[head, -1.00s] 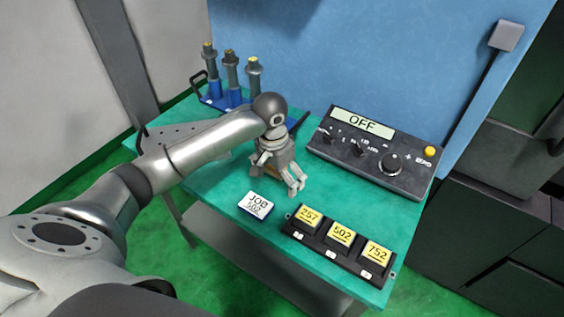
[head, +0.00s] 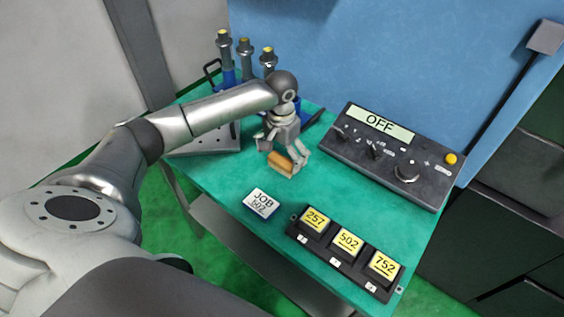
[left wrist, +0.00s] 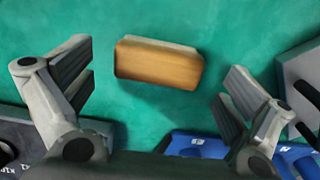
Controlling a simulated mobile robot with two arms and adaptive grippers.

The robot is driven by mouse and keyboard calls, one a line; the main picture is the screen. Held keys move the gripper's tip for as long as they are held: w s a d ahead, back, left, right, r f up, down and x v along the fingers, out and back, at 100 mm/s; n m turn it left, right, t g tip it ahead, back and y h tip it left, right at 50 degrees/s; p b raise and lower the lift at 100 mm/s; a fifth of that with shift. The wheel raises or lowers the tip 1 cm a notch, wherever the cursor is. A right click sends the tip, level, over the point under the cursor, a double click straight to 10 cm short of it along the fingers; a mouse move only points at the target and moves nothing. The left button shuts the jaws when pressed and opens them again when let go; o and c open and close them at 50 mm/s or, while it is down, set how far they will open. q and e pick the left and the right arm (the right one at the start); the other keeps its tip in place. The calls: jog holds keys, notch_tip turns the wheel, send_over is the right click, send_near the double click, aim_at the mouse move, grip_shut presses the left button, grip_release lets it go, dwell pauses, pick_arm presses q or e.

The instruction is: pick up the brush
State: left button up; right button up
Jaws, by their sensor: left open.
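The brush (head: 280,162) is a small block with an orange-brown wooden back and a pale edge. It lies on the green table below my left gripper (head: 284,158) in the head view. In the left wrist view the brush (left wrist: 158,63) lies ahead of and between the two spread fingers of my left gripper (left wrist: 158,88), with green table showing on both sides of it. The gripper is open and empty. My right gripper is not in view.
A control box (head: 388,155) reading OFF stands at the right back. Several tool holders (head: 246,62) stand at the back left.

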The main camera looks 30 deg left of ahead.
aim_at(282, 159)
pick_arm(q)
jog(key=shift+f, duration=1.6)
jog(key=shift+c, duration=0.3)
jog(key=c, duration=1.1)
jog(key=shift+o, duration=0.2)
jog(key=shift+r, duration=0.15)
jog(key=shift+w+r, duration=0.1)
jog(key=shift+r, duration=0.5)
jog(key=s+d+r+b, duration=0.1)
jog(key=s+d+r, duration=0.4)
jog(key=s+r, duration=0.6)
jog(key=shift+s+r+b, duration=0.3)
jog(key=shift+s+b, duration=0.05)
jog(key=shift+s, duration=0.7)
